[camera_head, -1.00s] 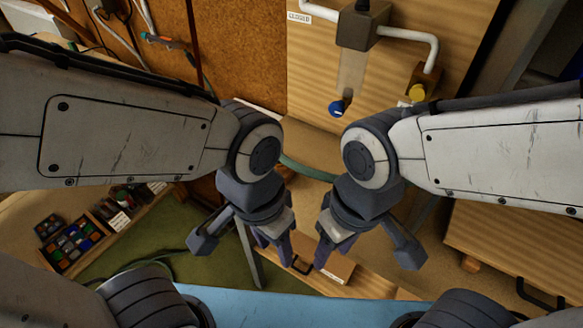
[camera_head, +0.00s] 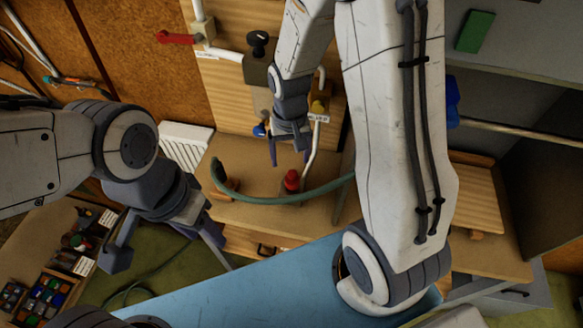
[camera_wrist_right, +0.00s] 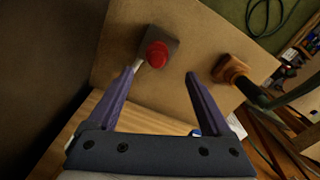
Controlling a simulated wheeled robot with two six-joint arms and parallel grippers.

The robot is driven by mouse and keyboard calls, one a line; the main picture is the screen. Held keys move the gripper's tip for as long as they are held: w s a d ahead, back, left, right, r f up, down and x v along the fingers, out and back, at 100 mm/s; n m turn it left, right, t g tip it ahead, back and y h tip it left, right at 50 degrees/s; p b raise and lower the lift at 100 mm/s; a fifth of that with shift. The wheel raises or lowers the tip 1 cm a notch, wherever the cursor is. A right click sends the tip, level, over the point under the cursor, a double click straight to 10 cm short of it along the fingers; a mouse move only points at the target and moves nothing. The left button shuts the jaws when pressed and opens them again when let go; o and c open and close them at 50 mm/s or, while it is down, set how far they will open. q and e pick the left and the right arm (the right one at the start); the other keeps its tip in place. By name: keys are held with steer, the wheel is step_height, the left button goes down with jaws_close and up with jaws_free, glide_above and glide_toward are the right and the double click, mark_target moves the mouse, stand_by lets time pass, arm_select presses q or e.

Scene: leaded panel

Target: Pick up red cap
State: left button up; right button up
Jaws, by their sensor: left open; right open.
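The red cap (camera_head: 291,178) sits upright on a small grey block on the wooden bench, below the panel. In the right wrist view the red cap (camera_wrist_right: 157,54) shows round from above, just beyond and between my fingertips. My right gripper (camera_head: 290,158) is open and empty, above and slightly behind the cap, apart from it as far as I can tell. Its two fingers (camera_wrist_right: 159,74) stand wide apart in the wrist view. My left gripper (camera_head: 207,230) is open and low at the left, away from the cap; its fingers are partly hard to make out.
A pipe (camera_head: 312,150) runs down right of my right gripper. A blue surface (camera_head: 240,285) lies in front. A parts tray (camera_head: 42,297) is at lower left.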

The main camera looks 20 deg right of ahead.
mark_target(292, 173)
step_height(292, 173, down, 4)
steer(key=shift+f, duration=0.1)
steer(key=shift+s+d+f+p, duration=0.15)
steer(key=shift+f+p, duration=0.25)
steer(key=shift+p, duration=0.2)
step_height(292, 173, down, 3)
steer(key=shift+d+f+p, duration=0.1)
steer(key=shift+d+p, duration=0.05)
steer(key=shift+p, duration=0.55)
steer(key=shift+f, duration=0.6)
jaws_close()
